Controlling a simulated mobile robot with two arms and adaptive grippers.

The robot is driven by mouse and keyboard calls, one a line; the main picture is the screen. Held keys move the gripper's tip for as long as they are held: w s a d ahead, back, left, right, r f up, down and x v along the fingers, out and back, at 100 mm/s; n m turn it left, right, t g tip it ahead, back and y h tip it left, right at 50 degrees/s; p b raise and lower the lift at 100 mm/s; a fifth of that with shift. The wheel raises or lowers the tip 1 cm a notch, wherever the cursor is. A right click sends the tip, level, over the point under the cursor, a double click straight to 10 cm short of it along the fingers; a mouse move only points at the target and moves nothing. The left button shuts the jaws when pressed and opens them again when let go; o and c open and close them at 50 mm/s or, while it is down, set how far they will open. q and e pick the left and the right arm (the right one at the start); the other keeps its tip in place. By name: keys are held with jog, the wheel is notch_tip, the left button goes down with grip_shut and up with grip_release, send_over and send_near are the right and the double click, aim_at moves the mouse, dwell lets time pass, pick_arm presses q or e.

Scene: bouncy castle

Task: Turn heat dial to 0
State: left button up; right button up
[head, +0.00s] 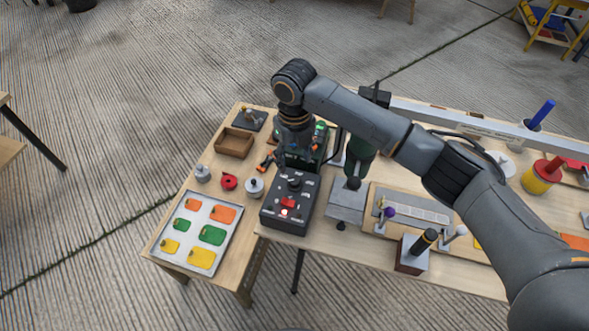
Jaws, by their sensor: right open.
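The black control box (271,215) stands near the front edge of the wooden table. A dark round dial (294,183) is on its top face, with light marks around it; its pointer setting is too small to read. A red rocker switch (288,202) and a small glowing light (284,213) sit in front of the dial. My right gripper (296,161) points down above the back of the box, just behind the dial. It is open; its fingertips are hard to make out, and I cannot tell whether they touch anything. My left gripper is out of view.
A white tray (157,246) with coloured pieces lies left of the box. A silver knob (254,188), a red knob (228,182) and a wooden box (234,143) stand nearby. A green-and-black drill press (359,162) and lever board (393,230) are to the right.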

jog(key=shift+r, duration=2.25)
